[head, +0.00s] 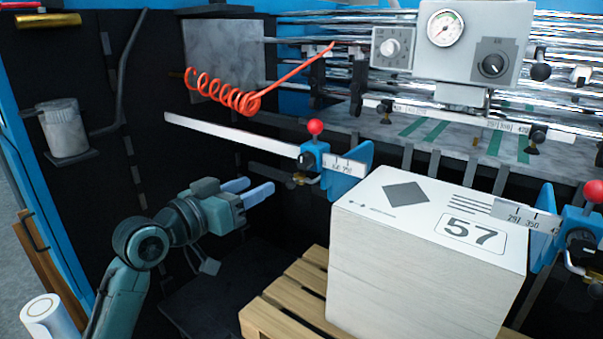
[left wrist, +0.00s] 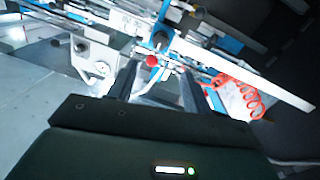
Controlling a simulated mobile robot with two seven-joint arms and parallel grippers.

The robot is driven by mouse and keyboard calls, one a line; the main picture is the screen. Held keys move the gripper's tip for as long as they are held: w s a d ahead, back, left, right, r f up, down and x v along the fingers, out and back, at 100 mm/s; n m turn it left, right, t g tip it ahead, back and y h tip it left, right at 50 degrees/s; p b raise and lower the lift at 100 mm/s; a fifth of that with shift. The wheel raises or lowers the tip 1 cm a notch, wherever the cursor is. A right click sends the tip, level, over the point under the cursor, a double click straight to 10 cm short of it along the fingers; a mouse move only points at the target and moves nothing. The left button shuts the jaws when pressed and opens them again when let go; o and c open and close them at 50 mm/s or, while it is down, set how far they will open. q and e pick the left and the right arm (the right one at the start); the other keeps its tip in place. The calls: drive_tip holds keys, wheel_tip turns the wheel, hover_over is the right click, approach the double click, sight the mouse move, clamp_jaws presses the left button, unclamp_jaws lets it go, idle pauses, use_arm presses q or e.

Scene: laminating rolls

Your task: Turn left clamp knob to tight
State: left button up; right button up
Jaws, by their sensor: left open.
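The left clamp (head: 322,158) is a blue block on a white ruler bar, topped by a red ball (head: 315,127). Its black knob (head: 306,161) faces the front left. My left gripper (head: 260,186) is open and empty, to the left of the knob and a little lower, apart from it. In the left wrist view the clamp's red ball (left wrist: 152,61) and a dark round part, seemingly the knob (left wrist: 158,40), show between and beyond the open fingers (left wrist: 158,75). The knob's setting cannot be read. My right gripper is out of view.
A tall white paper stack (head: 420,270) marked 57 stands on a wooden pallet (head: 280,303), right of my left gripper. A second blue clamp (head: 580,225) is at the right. A red coiled hose (head: 225,95) hangs above. Dark open space lies left of the pallet.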

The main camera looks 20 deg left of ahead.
sight(301, 163)
use_arm(q)
drive_tip(key=p+x, duration=0.2)
drive_tip(key=x, duration=1)
drive_tip(key=shift+w, duration=0.15)
drive_tip(key=shift+w+d, duration=0.2)
drive_tip(key=shift+w, duration=0.2)
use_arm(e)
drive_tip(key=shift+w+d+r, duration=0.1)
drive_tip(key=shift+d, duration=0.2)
use_arm(q)
drive_tip(key=c, duration=1)
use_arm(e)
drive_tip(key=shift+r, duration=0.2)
